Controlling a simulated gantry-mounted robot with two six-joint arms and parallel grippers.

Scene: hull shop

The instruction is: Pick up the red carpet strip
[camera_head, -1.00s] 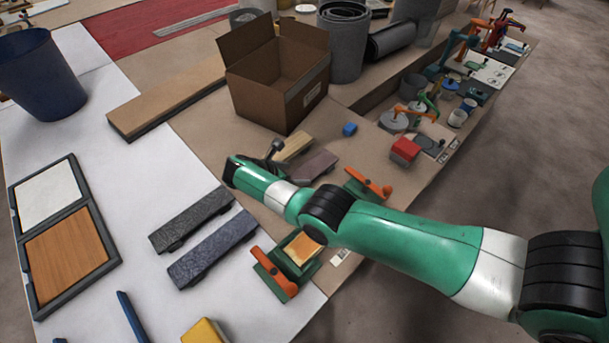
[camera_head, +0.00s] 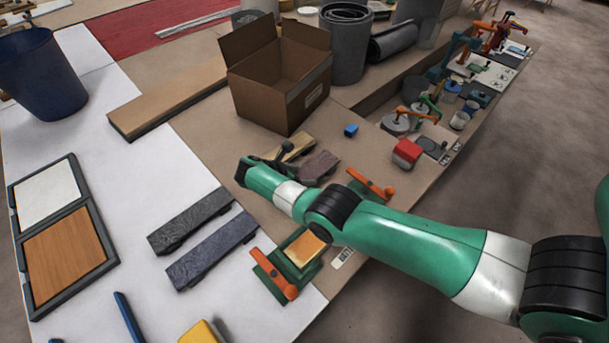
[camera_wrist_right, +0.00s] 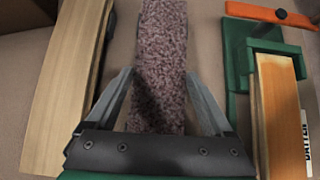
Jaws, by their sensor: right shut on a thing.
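The carpet strip (camera_wrist_right: 163,50), mottled mauve-red, runs up the middle of the right wrist view. My right gripper (camera_wrist_right: 160,75) is shut on it, one grey finger along each long side. In the head view the strip (camera_head: 318,166) shows in part behind my green right arm, beside a pale wooden block (camera_head: 298,147). I cannot tell whether the strip is clear of the table. My left gripper is not in view.
Two grey strips (camera_head: 190,220) (camera_head: 212,250) lie to the left. A green clamp fixture with orange handles (camera_head: 273,274) holds a batten (camera_head: 304,250) close to my arm. An open cardboard box (camera_head: 275,95) and a blue block (camera_head: 351,130) stand behind.

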